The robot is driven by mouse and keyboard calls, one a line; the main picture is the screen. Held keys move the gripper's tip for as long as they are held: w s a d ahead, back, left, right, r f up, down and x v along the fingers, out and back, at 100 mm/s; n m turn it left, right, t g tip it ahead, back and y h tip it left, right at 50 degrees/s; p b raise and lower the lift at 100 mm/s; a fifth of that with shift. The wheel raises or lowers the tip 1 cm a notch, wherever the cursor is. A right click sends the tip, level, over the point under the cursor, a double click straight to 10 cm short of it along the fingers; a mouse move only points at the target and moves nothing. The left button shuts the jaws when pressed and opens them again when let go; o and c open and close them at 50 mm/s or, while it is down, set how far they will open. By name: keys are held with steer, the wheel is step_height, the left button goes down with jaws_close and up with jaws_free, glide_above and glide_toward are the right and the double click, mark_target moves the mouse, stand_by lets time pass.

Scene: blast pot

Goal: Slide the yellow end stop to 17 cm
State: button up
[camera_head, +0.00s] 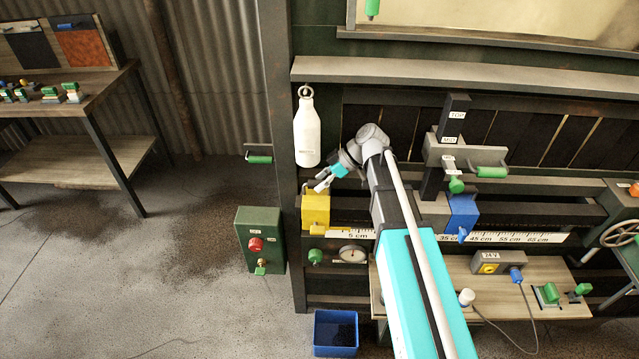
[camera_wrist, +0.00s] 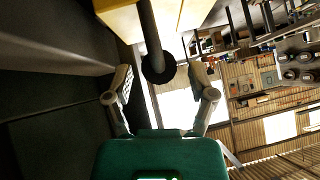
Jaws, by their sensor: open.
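The yellow end stop (camera_head: 315,209) sits at the left end of the rail, beside the white scale (camera_head: 350,234) where "5 cm" shows. My gripper (camera_head: 321,185) is open just above and right of the end stop in the head view. In the wrist view, the yellow end stop (camera_wrist: 115,18) is at the top edge, with a dark round-ended rod (camera_wrist: 152,45) on it reaching down toward the gap between the open fingers of my gripper (camera_wrist: 160,82). I cannot tell whether the fingers touch it. My arm hides the scale's middle, including around 17 cm.
A blue stop (camera_head: 461,214) stands further right on the rail near 35 to 45 cm. A white bottle (camera_head: 307,130) hangs above the yellow end stop. A dial gauge (camera_head: 352,254) and a green knob (camera_head: 315,256) are below the scale. A blue bin (camera_head: 336,350) is on the floor.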

jaws_close()
stand_by(0.3)
steer(key=shift+d, duration=0.1)
